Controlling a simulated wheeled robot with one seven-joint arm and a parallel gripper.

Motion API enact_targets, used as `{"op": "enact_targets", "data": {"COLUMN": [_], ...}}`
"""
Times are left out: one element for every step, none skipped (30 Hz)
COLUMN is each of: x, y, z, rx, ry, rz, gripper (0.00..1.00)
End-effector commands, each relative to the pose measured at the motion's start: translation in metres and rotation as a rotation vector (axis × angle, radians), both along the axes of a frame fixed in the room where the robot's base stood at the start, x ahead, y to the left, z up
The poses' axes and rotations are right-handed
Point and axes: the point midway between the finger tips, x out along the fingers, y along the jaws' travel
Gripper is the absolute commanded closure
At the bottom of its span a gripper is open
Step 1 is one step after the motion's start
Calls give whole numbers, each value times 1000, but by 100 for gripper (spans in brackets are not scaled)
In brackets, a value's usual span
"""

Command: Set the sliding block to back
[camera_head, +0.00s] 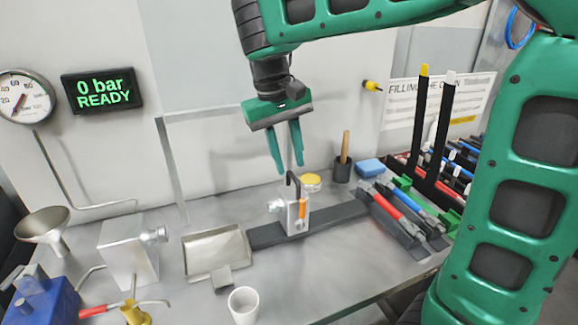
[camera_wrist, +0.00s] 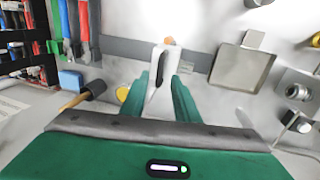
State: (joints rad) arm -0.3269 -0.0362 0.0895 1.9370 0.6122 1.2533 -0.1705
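The sliding block (camera_head: 293,216) is a small silver block with a black hooked top, a round knob on its left side and an orange piece on its front. It sits upright on a dark flat rail (camera_head: 338,215), left of the rail's middle. My gripper (camera_head: 289,168) points down above the block, fingers apart and empty. The fingertips look close to the black hook; I cannot tell whether they touch it. In the wrist view, the pale block (camera_wrist: 162,80) appears between the two green fingers, with gaps at the sides. The rail (camera_wrist: 122,50) runs behind it.
A metal dustpan-like tray (camera_head: 213,255) lies left of the rail, and a white cup (camera_head: 243,304) stands in front. Red and blue-handled tools (camera_head: 395,212) are at the rail's right end. A yellow-lidded jar (camera_head: 311,181) and dark pot (camera_head: 342,170) stand behind.

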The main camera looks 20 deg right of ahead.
Motion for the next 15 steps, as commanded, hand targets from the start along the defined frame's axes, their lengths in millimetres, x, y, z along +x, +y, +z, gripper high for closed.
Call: {"op": "enact_targets", "data": {"x": [0, 0, 0, 0, 0, 0, 0, 0, 0, 0, 0, 0, 0, 0, 0], "y": [-2, -3, -4, -4, -5, -5, -5, -5, -5, -5, -5, -5, -5, -5, -5], "z": [-7, -10, -14, -16, -18, -20, -21, -22, -23, -24, -24, -24, -24, -24, -24], "rx": [-2, -2, -2, -2, -2, -1, -1, 0, 0, 0, 0, 0, 0, 0, 0], "ry": [2, 2, 2, 1, 1, 1, 1, 1, 1, 1, 0, 0, 0, 0, 0], "rz": [1, -1, 0, 0, -1, -1, -1, 0, 0, -1, -1, -1, -1, -1, -1], "gripper": [72, 72, 72, 72, 72, 72, 72, 72, 72, 72, 72, 72, 72, 72, 72]}}
